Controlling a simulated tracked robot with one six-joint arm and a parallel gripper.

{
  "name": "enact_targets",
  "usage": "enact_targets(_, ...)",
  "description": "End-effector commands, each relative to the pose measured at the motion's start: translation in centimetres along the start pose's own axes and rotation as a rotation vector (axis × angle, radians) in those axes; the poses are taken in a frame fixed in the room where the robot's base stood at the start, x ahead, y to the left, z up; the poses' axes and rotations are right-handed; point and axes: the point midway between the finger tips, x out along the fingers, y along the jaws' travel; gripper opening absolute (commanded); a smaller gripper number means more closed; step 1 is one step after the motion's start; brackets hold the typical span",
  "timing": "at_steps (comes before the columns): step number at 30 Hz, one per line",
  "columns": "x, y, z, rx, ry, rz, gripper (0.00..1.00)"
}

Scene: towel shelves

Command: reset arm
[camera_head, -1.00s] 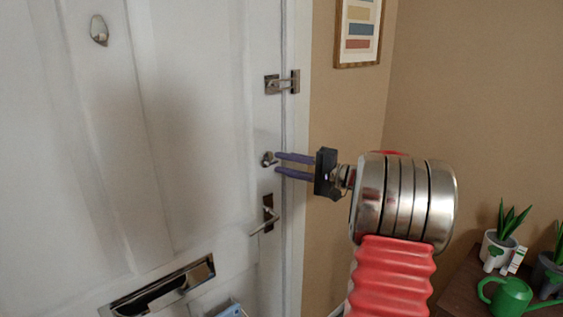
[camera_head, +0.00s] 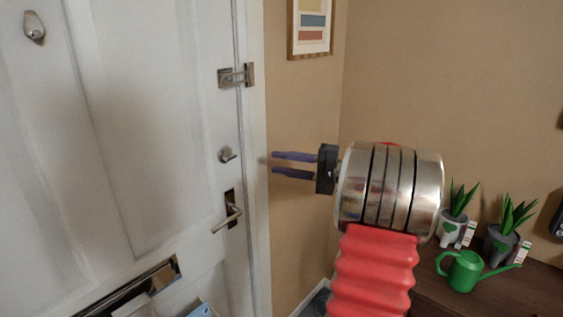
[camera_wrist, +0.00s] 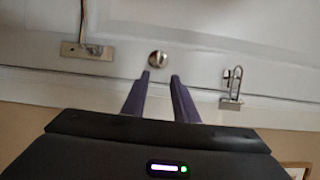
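My gripper (camera_head: 273,162) is in front of the tan wall, to the right of the white door (camera_head: 130,130) in the head view. Its two purple fingers are apart with nothing between them. In the wrist view the open fingers (camera_wrist: 160,76) point toward the door's round lock knob (camera_wrist: 158,59), with a gap. The knob also shows in the head view (camera_head: 228,155), left of the fingertips. The lever handle (camera_head: 230,213) is below it, and a latch (camera_head: 236,75) is above it.
A dark wooden table (camera_head: 440,296) at the lower right holds a green watering can (camera_head: 465,271) and potted plants (camera_head: 452,226). A framed picture (camera_head: 311,28) hangs on the wall. A mail slot (camera_head: 135,287) is low on the door.

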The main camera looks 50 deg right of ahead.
Motion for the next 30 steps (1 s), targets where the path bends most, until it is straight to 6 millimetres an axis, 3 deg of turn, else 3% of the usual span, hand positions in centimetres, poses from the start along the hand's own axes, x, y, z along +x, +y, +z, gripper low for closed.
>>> enact_targets(17,0.0,0.7,-0.4,0.044,0.018,0.027,0.27)
enact_targets(23,-0.6,7.6,0.9,0.186,0.031,0.233,0.27)
enact_targets(30,-0.2,13.7,7.8,0.248,-0.015,0.573,0.27)
